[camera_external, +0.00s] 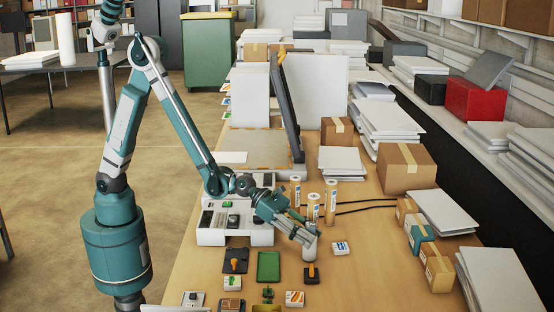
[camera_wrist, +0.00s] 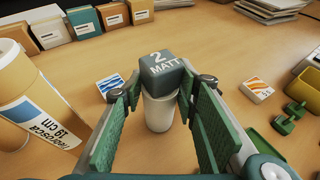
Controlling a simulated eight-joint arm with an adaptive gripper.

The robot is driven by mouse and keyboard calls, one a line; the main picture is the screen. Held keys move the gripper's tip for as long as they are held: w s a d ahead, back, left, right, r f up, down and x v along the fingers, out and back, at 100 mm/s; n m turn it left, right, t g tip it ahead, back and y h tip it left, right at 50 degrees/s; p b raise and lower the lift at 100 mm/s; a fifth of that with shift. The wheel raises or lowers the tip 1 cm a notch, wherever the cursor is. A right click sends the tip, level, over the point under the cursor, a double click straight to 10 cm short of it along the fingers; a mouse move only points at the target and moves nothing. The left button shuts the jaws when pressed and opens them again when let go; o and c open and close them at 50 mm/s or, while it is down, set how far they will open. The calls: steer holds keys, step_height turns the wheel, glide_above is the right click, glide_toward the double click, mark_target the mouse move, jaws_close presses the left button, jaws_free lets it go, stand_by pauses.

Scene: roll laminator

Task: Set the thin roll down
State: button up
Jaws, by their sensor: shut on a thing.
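The thin roll is a white cylinder (camera_wrist: 158,112) with a grey block-like top (camera_wrist: 162,72) marked "2 MATT". In the wrist view it stands between the green-padded fingers of my gripper (camera_wrist: 160,90), which is shut on it near the top. In the external view my gripper (camera_external: 304,236) points down and right over the table, with the white roll (camera_external: 310,249) below its fingers. The roll looks about upright. I cannot tell whether its lower end touches the table.
Tan labelled rolls (camera_external: 313,208) stand close behind my gripper; they are large at left in the wrist view (camera_wrist: 40,110). A small blue-and-white box (camera_external: 341,248) lies to the right. A black-and-orange item (camera_external: 311,273), a green tray (camera_external: 268,266) and small boxes lie in front.

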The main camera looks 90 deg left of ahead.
steer(key=shift+f, duration=0.3)
steer(key=o, duration=0.9)
steer(key=shift+r, duration=0.25)
steer(key=shift+p+v, duration=0.7)
steer(key=shift+v, duration=5.3)
